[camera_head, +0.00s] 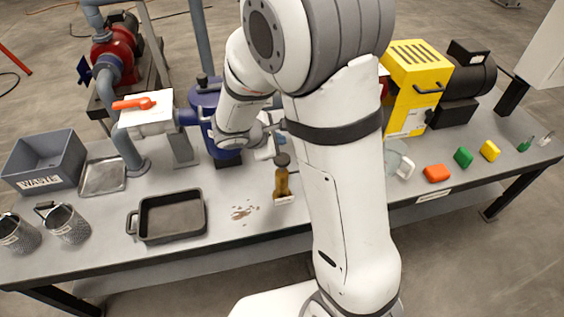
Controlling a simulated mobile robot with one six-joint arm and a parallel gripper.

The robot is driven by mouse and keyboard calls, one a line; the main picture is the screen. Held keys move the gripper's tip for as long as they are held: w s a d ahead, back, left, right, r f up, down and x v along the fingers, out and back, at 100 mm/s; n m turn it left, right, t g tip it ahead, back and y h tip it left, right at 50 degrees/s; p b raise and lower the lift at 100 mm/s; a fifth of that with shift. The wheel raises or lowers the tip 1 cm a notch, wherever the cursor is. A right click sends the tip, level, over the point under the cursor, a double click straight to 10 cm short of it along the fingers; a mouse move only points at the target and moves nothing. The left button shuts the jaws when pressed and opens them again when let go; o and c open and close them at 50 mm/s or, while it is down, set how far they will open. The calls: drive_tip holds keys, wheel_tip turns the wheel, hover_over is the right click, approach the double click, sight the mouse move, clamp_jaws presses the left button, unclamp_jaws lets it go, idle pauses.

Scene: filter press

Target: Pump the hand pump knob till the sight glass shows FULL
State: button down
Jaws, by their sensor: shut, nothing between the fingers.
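My arm reaches across the bench, and its wrist is beside a blue vessel (204,112) at the back. My gripper (274,147) is small and partly hidden by the arm; it is shut and holds nothing. Just below it stands an upright amber-brown body (281,184) with a dark round knob (282,159) on top. The gripper looks close to this knob, but I cannot tell whether they touch. I cannot make out a sight glass or a FULL mark.
A black pan (171,217), a grey WASTE bin (43,162) and wire baskets (64,222) stand left. Brown crumbs (242,212) lie in front. A clear jug (397,159), coloured blocks (437,173) and a yellow machine (414,85) are right. A red-handled valve (146,112) stands behind.

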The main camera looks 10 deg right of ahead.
sight(278, 161)
drive_tip(key=shift+f+b, duration=1.5)
drive_tip(key=shift+f, duration=0.55)
drive_tip(key=shift+f, duration=0.1)
drive_tip(key=shift+f+b, duration=0.3)
drive_tip(key=shift+b, duration=0.3)
drive_tip(key=shift+f+b, duration=1.9)
drive_tip(key=shift+b, duration=0.05)
idle(1.7)
drive_tip(key=shift+r, duration=0.1)
drive_tip(key=shift+r+p, duration=1.7)
drive_tip(key=shift+r, duration=0.55)
